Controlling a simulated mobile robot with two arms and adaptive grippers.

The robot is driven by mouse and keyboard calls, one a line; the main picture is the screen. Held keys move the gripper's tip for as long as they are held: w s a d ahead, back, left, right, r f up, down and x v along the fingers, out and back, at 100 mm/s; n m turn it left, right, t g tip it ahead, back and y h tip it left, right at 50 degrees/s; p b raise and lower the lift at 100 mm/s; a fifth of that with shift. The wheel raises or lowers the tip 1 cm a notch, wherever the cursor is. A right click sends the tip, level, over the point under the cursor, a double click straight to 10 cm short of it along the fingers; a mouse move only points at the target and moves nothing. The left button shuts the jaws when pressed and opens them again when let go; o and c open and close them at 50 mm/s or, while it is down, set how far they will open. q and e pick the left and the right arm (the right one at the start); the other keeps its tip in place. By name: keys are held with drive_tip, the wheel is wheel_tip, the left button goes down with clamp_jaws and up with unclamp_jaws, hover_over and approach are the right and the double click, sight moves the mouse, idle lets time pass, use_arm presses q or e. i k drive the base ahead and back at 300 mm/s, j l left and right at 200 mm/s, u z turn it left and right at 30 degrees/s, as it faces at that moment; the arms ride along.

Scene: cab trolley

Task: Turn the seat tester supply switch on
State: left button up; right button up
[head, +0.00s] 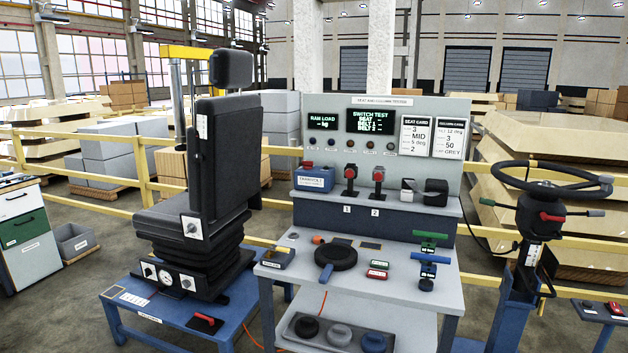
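The seat and column tester (450,210) stands in the middle right of the head view, with an upright grey panel. Its ram load display (322,120) and switch test display (370,121) show green text. A row of small round fittings (331,144) sits below the displays; I cannot tell which is the supply switch or its position. A blue box (314,179) with a red part on top stands on the upper shelf. The black seat (215,160) stands on a blue stand at left. Neither of my grippers is in view.
Two upright connectors (350,178) stand on the shelf. The bench (400,290) holds a black ring (336,258), small red parts, and green and blue tools. A steering column (540,215) stands at right. Yellow railing (90,203) runs behind.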

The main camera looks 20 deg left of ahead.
sight(307, 165)
drive_tip(key=i+j, duration=1.2)
drive_tip(key=j, duration=0.1)
